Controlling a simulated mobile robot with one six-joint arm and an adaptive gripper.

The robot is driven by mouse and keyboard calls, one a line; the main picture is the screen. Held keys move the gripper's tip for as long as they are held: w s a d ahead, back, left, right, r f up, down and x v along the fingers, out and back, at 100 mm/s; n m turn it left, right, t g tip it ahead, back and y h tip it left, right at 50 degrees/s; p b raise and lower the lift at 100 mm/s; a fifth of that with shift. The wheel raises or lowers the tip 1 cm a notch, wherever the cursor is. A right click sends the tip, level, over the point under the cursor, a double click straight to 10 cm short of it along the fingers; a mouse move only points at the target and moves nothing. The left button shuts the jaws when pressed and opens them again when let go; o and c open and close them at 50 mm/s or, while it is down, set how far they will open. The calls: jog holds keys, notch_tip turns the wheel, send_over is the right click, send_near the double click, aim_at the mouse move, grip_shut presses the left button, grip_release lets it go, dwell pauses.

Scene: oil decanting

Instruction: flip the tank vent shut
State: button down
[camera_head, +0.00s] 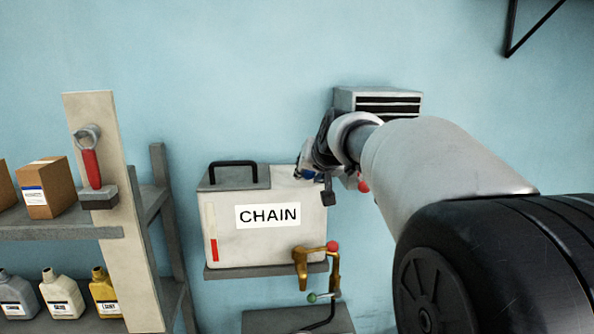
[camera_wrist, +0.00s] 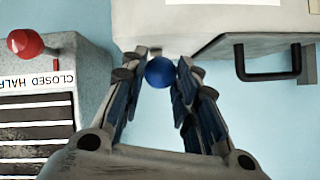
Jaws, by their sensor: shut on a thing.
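The tank (camera_head: 225,222) is a pale box marked CHAIN on a wall shelf, with a dark handle on its lid; part of it also shows at the top of the wrist view (camera_wrist: 140,22). A round blue knob (camera_wrist: 159,72) by the tank's edge is the likely vent lever end. My gripper (camera_wrist: 161,68) is shut on this knob, one finger on each side. In the head view my gripper (camera_head: 308,172) is at the tank's top right corner. The vent's stem and its angle are mostly hidden by my fingers.
A slatted grey wall box (camera_head: 345,98) with a red knob (camera_wrist: 26,43) is close beside my gripper. A brass tap (camera_head: 301,265) sticks out at the tank's lower right. Shelves with bottles and boxes (camera_head: 47,188) stand at the left.

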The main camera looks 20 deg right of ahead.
notch_tip(320, 180, up, 2)
jog(key=shift+w+t, duration=0.15)
jog(key=shift+t, duration=0.15)
jog(key=c, duration=1.7)
grip_release()
jog(key=shift+d, duration=0.1)
jog(key=o, duration=0.3)
jog(key=shift+w+d+f, duration=0.1)
jog(key=shift+w+f, duration=0.2)
jog(key=shift+w, duration=0.05)
jog(key=shift+o, duration=0.8)
jog(key=shift+s+f, duration=0.1)
jog(key=shift+s, duration=0.05)
jog(key=v, duration=1.2)
